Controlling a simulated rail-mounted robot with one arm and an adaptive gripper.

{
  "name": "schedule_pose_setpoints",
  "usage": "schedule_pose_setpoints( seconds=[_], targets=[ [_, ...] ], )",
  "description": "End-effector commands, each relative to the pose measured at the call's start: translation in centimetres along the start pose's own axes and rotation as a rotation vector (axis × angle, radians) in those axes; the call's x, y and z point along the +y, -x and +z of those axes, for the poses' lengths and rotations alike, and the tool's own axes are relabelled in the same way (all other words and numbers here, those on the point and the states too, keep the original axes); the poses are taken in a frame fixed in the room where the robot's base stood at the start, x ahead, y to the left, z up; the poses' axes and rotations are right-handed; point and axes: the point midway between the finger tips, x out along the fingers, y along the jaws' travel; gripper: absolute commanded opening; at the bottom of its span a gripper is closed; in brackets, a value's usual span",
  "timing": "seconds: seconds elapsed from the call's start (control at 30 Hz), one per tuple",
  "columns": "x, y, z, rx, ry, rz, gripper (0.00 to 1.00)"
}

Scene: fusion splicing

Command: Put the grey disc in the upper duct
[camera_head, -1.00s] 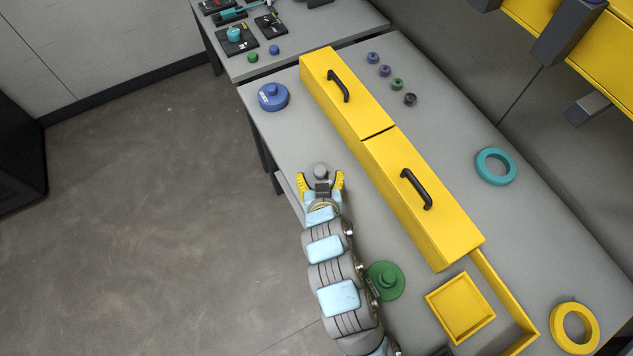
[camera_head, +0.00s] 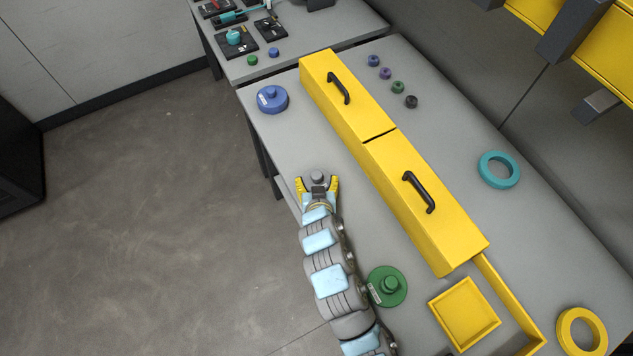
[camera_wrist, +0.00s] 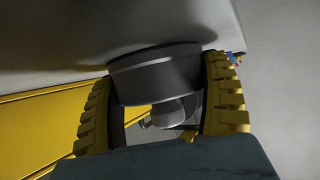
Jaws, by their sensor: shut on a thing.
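My gripper (camera_head: 318,186) is shut on the grey disc (camera_head: 317,177), near the left edge of the table. In the wrist view, the dark grey disc (camera_wrist: 158,74) with its small knob sits between the yellow ribbed fingers. It is tilted in that picture. A yellow duct (camera_head: 588,56) on the wall at the upper right of the head view is cut off by the frame; its inside is hidden. Another yellow duct (camera_head: 420,215) with two handled lids lies along the table, to the right of my gripper.
On the table are a blue disc (camera_head: 272,99), a green disc (camera_head: 387,286), a teal ring (camera_head: 498,170), a yellow ring (camera_head: 582,332) and several small knobs. A square yellow lid (camera_head: 465,313) lies by the duct's open end (camera_head: 510,305). Dark brackets (camera_head: 597,106) hang below the wall duct.

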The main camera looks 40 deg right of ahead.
Motion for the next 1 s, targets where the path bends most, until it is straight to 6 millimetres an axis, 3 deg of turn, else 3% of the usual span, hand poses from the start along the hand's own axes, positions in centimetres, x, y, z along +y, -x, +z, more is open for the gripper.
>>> schedule_pose_setpoints(
  seconds=[0.33,0.37,0.4,0.43,0.77,1.0],
  targets=[
    [0.0,-0.1,0.1,0.003,0.0,-0.001,0.42],
    [0.0,-0.1,0.1,0.003,0.0,-0.001,0.86],
    [0.0,-0.1,0.1,0.003,0.0,-0.001,0.97],
    [0.0,-0.1,0.1,0.003,0.0,-0.001,1.0],
    [0.0,0.1,-0.2,0.003,0.0,-0.001,1.0],
    [-0.1,1.8,-0.2,0.004,0.0,-0.001,1.0]
  ],
)
